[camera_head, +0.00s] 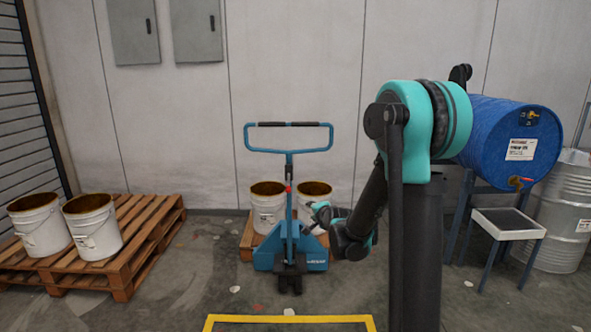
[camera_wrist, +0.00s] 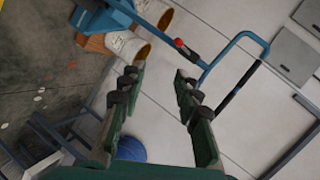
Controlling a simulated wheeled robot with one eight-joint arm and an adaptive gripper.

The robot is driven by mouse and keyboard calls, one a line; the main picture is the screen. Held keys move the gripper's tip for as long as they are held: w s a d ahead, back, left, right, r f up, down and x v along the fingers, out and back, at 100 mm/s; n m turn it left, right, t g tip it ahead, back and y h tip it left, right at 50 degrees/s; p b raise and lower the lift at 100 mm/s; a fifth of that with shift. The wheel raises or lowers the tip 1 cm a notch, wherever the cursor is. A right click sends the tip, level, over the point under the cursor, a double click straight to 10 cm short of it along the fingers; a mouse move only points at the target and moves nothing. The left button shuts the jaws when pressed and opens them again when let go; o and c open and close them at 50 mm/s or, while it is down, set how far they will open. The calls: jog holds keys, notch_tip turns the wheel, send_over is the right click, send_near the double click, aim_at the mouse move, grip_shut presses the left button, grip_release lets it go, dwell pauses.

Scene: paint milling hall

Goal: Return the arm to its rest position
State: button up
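My arm is bent in the head view, its teal and black links in front of the wall and reaching down to the left. My gripper (camera_head: 318,217) is in front of the blue pallet jack (camera_head: 290,255), near its mast; the head view does not show whether they touch. In the wrist view my gripper (camera_wrist: 158,84) has its two fingers spread apart, with nothing between them but wall and floor behind. The jack's handle (camera_wrist: 264,45) shows beyond the right finger.
White buckets (camera_head: 92,225) stand on a wooden pallet (camera_head: 150,230) at left. More buckets (camera_head: 267,208) are behind the jack. A blue drum (camera_head: 490,125) lies on a stand at right, near a small tray table (camera_head: 508,224) and a grey drum (camera_head: 565,215). A yellow floor marking (camera_head: 290,319) lies in front.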

jog(key=s+d+f+n+g+h, duration=0.1)
jog(key=s+d+f+n+g, duration=0.2)
jog(key=s, duration=0.9)
jog(key=s+d+f+n+g+h, duration=0.1)
jog(key=s+d+f+n+g, duration=0.2)
jog(key=s, duration=0.9)
jog(key=s+d+f+n+g+h, duration=0.1)
jog(key=s+d+f+n, duration=0.3)
jog(key=s, duration=0.8)
jog(key=d+n+g, duration=0.1)
jog(key=d, duration=0.1)
jog(key=shift+s+d+g, duration=0.4)
